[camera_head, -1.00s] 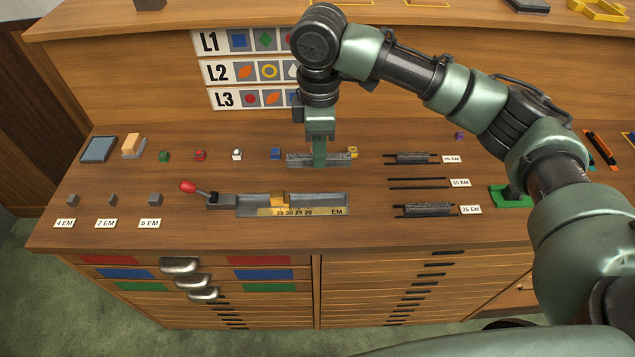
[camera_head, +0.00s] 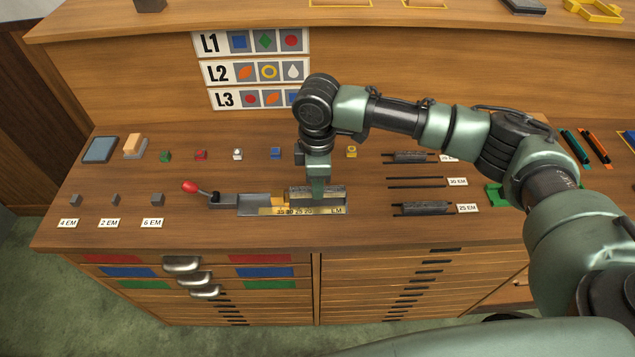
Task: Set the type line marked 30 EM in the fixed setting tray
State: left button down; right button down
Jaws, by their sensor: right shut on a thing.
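My right gripper (camera_head: 318,193) is shut on a grey type line (camera_head: 332,192), holding it from above. The line is at the right half of the fixed setting tray (camera_head: 252,199), lengthwise along it. I cannot tell whether it rests on the tray floor. The tray is a long grey metal channel with a yellow scale strip (camera_head: 300,211) along its front and a red-knobbed lever (camera_head: 191,187) at its left end. The rack by the 30 EM label (camera_head: 457,182) shows only two bare dark rails (camera_head: 415,183). My left gripper is not in view.
Racks behind and in front of the 30 EM rails hold other grey lines (camera_head: 410,157) (camera_head: 423,208). Small coloured sorts stand in a row behind the tray, among them a blue one (camera_head: 275,153). Grey spacers (camera_head: 157,199) stand at the left. Wood is bare between tray and racks.

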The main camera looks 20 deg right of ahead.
jog(key=shift+f, duration=0.15)
jog(key=shift+f, duration=0.35)
jog(key=c, duration=1.4)
grip_release()
jog(key=shift+o, duration=0.2)
notch_tip(320, 180, up, 13)
jog(key=b, duration=0.2)
